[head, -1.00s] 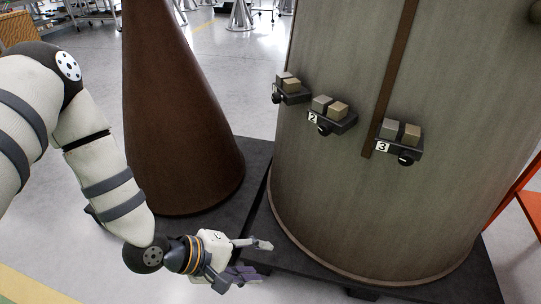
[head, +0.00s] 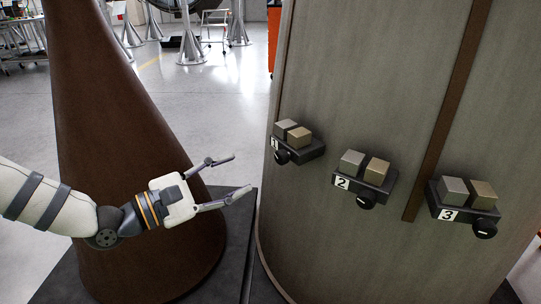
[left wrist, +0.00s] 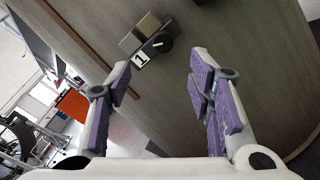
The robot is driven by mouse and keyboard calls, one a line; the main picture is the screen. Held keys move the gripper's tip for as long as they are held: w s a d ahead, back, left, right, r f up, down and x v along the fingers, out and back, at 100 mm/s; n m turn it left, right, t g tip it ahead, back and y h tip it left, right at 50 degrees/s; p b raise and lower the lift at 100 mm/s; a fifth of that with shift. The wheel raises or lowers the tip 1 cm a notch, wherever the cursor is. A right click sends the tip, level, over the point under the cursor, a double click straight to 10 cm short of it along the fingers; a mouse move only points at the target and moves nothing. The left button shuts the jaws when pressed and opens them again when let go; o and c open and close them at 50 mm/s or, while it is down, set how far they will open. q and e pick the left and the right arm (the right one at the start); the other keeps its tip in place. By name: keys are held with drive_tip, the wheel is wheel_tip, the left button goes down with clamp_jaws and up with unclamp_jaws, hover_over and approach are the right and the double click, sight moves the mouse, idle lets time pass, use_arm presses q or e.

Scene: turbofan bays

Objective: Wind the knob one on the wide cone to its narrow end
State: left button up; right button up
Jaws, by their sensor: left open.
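The wide cone (head: 385,90) is a large grey-brown body with several small shelves on its side, tagged 1, 2 and 3. Knob one (head: 281,157) is a black round knob under the shelf tagged 1; it also shows in the left wrist view (left wrist: 162,43), with a pale line on its face. My left gripper (head: 243,173) is open and empty, to the left of knob one and apart from it. In the left wrist view knob one lies beyond and between the open fingers. My right gripper is not in view.
Two small blocks (head: 292,130) sit on shelf one. Knob two (head: 366,201) and knob three (head: 485,229) are further right. A narrow brown cone (head: 120,150) stands behind my left arm. A dark base (head: 235,250) lies below.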

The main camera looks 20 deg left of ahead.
sight(278, 158)
use_arm(q)
drive_tip(key=b+x, duration=0.1)
drive_tip(key=x, duration=1)
drive_tip(key=shift+d+f, duration=0.1)
drive_tip(key=shift+d, duration=0.05)
clamp_jaws()
